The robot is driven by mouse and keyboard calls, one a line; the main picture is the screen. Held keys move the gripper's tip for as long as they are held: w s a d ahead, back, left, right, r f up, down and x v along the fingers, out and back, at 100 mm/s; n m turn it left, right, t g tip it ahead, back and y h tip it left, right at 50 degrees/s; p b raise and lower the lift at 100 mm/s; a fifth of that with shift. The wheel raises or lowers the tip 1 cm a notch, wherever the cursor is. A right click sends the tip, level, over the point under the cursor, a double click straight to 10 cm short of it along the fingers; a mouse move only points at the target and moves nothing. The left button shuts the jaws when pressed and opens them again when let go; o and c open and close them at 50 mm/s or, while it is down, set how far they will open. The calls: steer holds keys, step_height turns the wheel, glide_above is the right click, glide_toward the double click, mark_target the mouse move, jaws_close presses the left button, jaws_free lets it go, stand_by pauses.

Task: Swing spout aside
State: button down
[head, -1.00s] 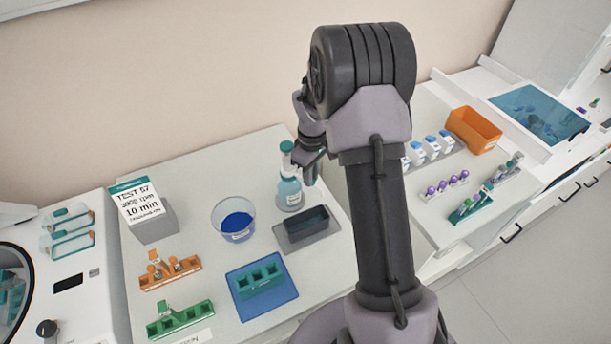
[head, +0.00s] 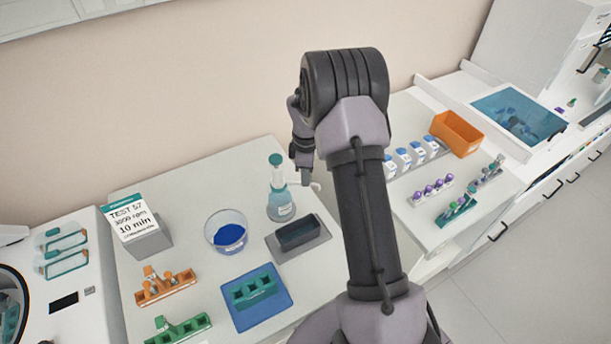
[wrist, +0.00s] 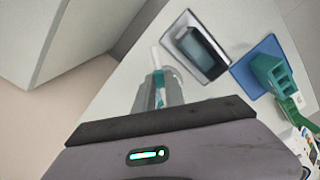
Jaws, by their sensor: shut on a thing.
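The dispenser bottle (head: 281,204) stands upright on the bench, with pale blue liquid inside and a teal cap (head: 275,160). Its thin white spout (head: 315,185) points to the right in the head view. My gripper (head: 305,178) reaches down just right of the cap and is shut on the spout; the contact itself is partly hidden. In the wrist view the bottle (wrist: 172,95) shows past my gripper's dark edge, with the white spout (wrist: 155,57) running up from it. My fingertips are hidden there.
A grey tray with a dark block (head: 298,233) stands close in front of the bottle. Bench space behind the bottle is clear.

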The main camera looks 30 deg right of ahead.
stand_by(0.3)
steer(key=c, duration=1.4)
jaws_free()
step_height(320, 180, up, 18)
steer(key=p, duration=0.1)
steer(key=shift+f+p, duration=0.25)
steer(key=shift+p, duration=0.15)
steer(key=s+a+f+m+t+b, duration=0.35)
steer(key=s+a+m+b, duration=0.45)
steer(key=s+a+b, duration=0.8)
steer(key=s+a+f+m+t+y+b, duration=0.1)
steer(key=s+a+f+m+b, duration=0.1)
steer(key=s+f+m+b, duration=0.1)
steer(key=s+a+f+m+t+y+b, duration=0.1)
steer(key=s+a+f+m+b, duration=0.2)
steer(key=s, duration=0.5)
step_height(320, 180, down, 3)
steer(key=m+b, duration=0.1)
steer(key=b, duration=0.1)
steer(key=shift+s+r+b, duration=0.15)
steer(key=shift+r+b, duration=0.05)
steer(key=shift+b, duration=0.2)
